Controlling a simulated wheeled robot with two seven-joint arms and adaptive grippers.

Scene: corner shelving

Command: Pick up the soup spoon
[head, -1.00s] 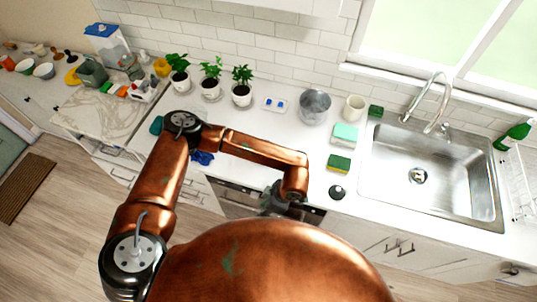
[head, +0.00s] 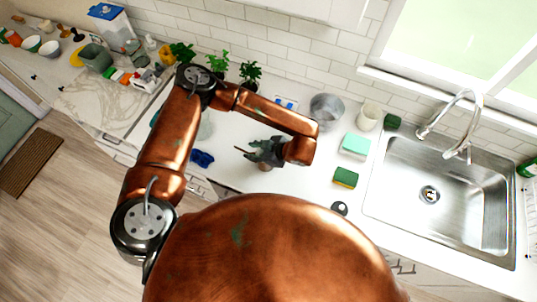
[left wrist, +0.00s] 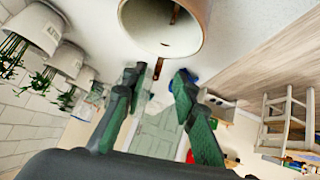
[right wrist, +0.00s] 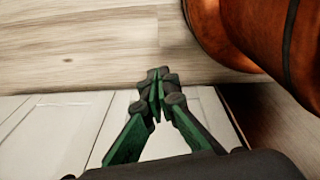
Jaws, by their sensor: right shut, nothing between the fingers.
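In the left wrist view, a cream cup (left wrist: 160,40) fills the top with its opening facing the camera. A thin brown piece (left wrist: 158,68), likely the spoon's handle, shows at the cup's rim, with more brown inside the cup. The spoon's bowl is not visible. My left gripper (left wrist: 160,78) is open, its fingers apart on either side of the brown tip, with no clear contact. In the head view the left gripper (head: 262,150) is over the counter, and a thin brown piece (head: 241,150) shows beside it. My right gripper (right wrist: 156,88) is shut and empty, facing cabinet fronts and floor.
The sink (head: 445,190) is at the right. A green sponge (head: 345,177), a mint block (head: 355,146), a metal pot (head: 326,108) and a white cup (head: 368,117) stand left of it. Potted plants (head: 217,64) line the wall. A blue cloth (head: 202,158) lies near the front edge.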

